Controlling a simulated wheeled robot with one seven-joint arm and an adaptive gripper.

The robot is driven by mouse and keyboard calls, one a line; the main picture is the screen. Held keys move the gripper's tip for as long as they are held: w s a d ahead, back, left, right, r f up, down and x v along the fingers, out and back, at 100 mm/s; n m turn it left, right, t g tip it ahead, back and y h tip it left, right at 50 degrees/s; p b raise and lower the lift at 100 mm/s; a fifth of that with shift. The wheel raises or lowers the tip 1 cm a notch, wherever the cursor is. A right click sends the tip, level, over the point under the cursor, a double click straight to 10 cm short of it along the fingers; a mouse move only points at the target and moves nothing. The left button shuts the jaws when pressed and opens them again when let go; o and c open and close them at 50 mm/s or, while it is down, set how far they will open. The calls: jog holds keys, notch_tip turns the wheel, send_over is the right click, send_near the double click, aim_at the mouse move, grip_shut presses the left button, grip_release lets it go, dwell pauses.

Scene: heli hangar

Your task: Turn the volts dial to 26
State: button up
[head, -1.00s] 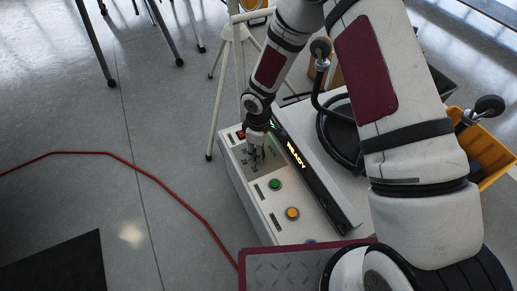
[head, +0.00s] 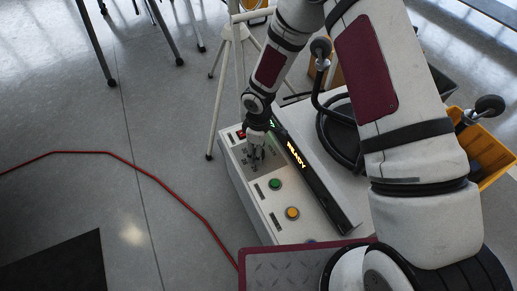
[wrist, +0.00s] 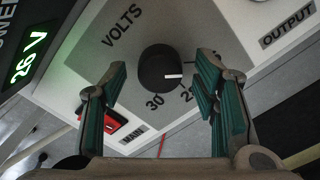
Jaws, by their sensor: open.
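The black volts dial (wrist: 157,68) sits on a grey panel under the word VOLTS in the wrist view. Its white pointer line faces right. The scale mark 30 shows below the dial, with another number beside it partly covered by my right finger. My gripper (wrist: 162,74) is open, one teal-padded finger on each side of the dial, with visible gaps between pads and dial. In the head view my gripper (head: 257,150) is over the far end of the white console (head: 239,186) and hides the dial.
A red switch (wrist: 116,122) is near the left finger. The console also has a green button (head: 275,184), a yellow button (head: 292,213) and a bar reading READY (head: 297,155). A white tripod (head: 218,90) stands behind it. A red cable (head: 150,174) crosses the floor.

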notch_tip(320, 180, up, 12)
dwell(0.5)
dwell(0.4)
jog(key=s+d+r+m+h, duration=0.1)
jog(key=s+d+r+m, duration=0.2)
jog(key=s+d+r, duration=0.5)
jog(key=s+d+r+m+h, duration=0.1)
jog(key=d+r+m+h, duration=0.3)
jog(key=r, duration=0.9)
jog(key=s+d+r+m+y, duration=0.2)
jog(key=s+r+m+y, duration=0.15)
jog(key=s, duration=0.85)
jog(key=s+d+r+m+y, duration=0.25)
jog(key=s+r, duration=0.25)
jog(key=s, duration=0.8)
notch_tip(320, 180, up, 24)
jog(key=t+h+p, duration=0.1)
jog(key=t+p, duration=0.3)
jog(key=p, duration=1.9)
jog(key=shift+w+r+m, duration=0.2)
jog(key=shift+w+m, duration=0.15)
jog(key=shift+m, duration=0.05)
jog(key=shift+a, duration=0.1)
